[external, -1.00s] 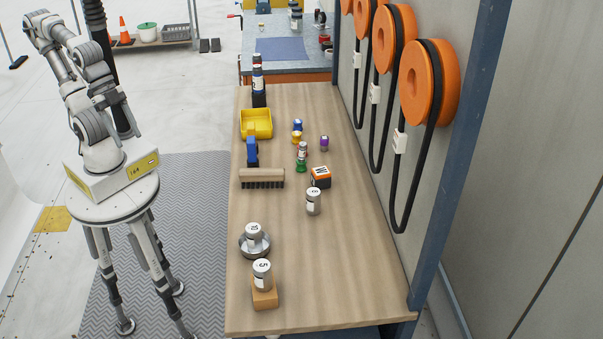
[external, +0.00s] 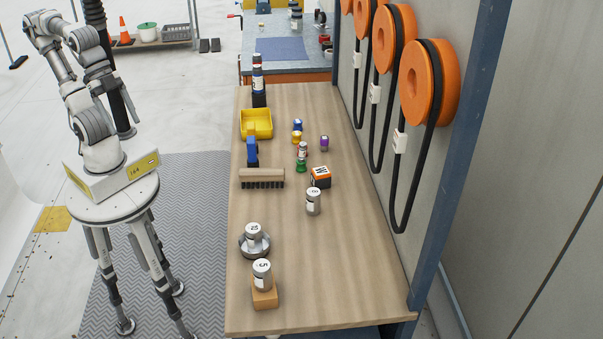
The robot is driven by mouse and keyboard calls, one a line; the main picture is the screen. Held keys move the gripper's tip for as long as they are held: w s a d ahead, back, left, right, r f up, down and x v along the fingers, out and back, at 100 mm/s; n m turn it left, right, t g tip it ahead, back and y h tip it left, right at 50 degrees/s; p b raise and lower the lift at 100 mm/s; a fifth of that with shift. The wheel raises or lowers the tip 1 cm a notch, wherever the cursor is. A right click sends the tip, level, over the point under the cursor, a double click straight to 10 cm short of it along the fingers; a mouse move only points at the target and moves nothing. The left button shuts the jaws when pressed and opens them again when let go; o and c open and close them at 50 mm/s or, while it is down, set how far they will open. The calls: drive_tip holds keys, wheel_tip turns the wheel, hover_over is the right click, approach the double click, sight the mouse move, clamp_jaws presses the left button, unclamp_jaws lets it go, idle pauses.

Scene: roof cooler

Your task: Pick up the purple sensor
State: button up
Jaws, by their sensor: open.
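The purple sensor (external: 324,142) is a small upright cylinder with a grey part, standing on the wooden bench (external: 345,260) toward its right edge. Nothing touches it. To its left stand a small blue piece (external: 298,125), a yellow one (external: 297,138), a red and white one (external: 302,149) and a green one (external: 301,166). My arm is folded up at the left, away from the bench. My gripper cannot be made out in this view, and the arm links may hide it.
An orange and black box (external: 320,177), a brush (external: 262,178), a blue tool (external: 252,152) and a yellow bin (external: 256,123) stand around the small pieces. Several silver canisters (external: 313,201) stand nearer. Orange reels (external: 430,83) with hanging black cables line the right wall. The bench's front right is clear.

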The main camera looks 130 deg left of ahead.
drive_tip(key=w+a+r+n+y+b, duration=0.2)
drive_tip(key=w+a+y, duration=0.2)
drive_tip(key=w+a, duration=0.95)
drive_tip(key=w+a+f+n+t+y+b, duration=0.1)
drive_tip(key=w+a, duration=0.4)
drive_tip(key=a, duration=0.3)
drive_tip(key=w+a+f+n+y+b, duration=0.1)
drive_tip(key=w+a, duration=0.3)
drive_tip(key=a, duration=0.3)
drive_tip(key=s+a+n+t+y+b, duration=0.1)
drive_tip(key=s+a+n+y, duration=0.2)
drive_tip(key=a, duration=1.2)
drive_tip(key=s+a+n+t+b, duration=0.15)
drive_tip(key=s+a, duration=0.25)
drive_tip(key=a, duration=1)
approach(325, 138)
drive_tip(key=x, duration=0.2)
drive_tip(key=shift+w+a+f+n, duration=0.1)
drive_tip(key=shift+w+f+n, duration=0.05)
drive_tip(key=shift+f+n, duration=0.15)
drive_tip(key=shift+w+a+f, duration=0.25)
drive_tip(key=shift+f, duration=0.2)
drive_tip(key=shift+x, duration=3.3)
drive_tip(key=shift+a+r, duration=0.1)
drive_tip(key=shift+a, duration=0.05)
